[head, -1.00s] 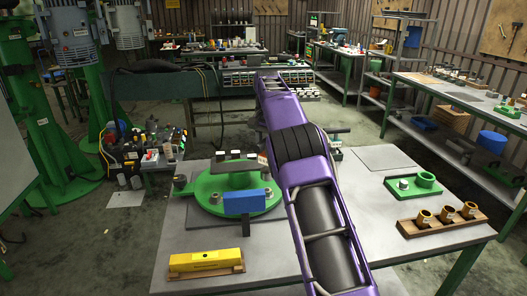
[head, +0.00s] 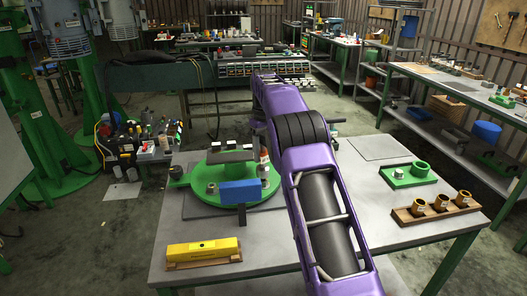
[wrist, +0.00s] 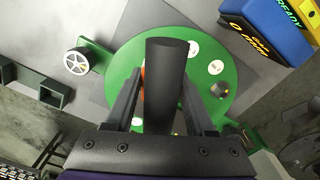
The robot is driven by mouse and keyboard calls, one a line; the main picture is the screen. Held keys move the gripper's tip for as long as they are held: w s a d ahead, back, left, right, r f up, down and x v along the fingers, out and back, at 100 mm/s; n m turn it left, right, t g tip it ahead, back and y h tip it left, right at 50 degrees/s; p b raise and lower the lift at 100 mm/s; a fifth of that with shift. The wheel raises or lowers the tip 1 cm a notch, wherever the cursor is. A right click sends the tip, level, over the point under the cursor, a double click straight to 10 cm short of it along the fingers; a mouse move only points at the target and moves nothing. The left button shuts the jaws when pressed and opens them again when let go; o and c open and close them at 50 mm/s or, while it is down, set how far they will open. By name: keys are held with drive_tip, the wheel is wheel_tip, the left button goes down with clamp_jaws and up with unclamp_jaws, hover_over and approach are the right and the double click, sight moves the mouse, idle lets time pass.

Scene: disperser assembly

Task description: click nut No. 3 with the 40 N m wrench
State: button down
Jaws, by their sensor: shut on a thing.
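My gripper (wrist: 163,80) is shut on a thick black cylindrical handle, the wrench (wrist: 167,75), seen end-on in the wrist view. It stands over the round green plate (wrist: 120,85), hiding part of it. The plate carries white round labels, one of them a white disc (wrist: 215,67), and a metal nut or stud (wrist: 218,90) right of the handle. I cannot read which is No. 3.
A blue block (head: 240,190) stands at the plate's front; a blue and yellow lettered block (wrist: 275,25) shows in the wrist view. A yellow block (head: 203,250) lies at front left. A green tray (head: 408,176) and a wooden rack of brass cups (head: 436,211) are at right.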

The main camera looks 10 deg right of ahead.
sight(265, 161)
drive_tip(key=n, duration=0.5)
drive_tip(key=shift+w+d+f, duration=0.1)
drive_tip(key=shift+f, duration=0.05)
drive_tip(key=n, duration=0.5)
drive_tip(key=shift+f+n, duration=0.15)
drive_tip(key=shift+n, duration=0.15)
drive_tip(key=shift+d+f, duration=0.1)
drive_tip(key=shift+f, duration=0.15)
idle(0.5)
drive_tip(key=shift+f+b, duration=0.3)
drive_tip(key=shift+f, duration=0.75)
drive_tip(key=shift+f, duration=0.35)
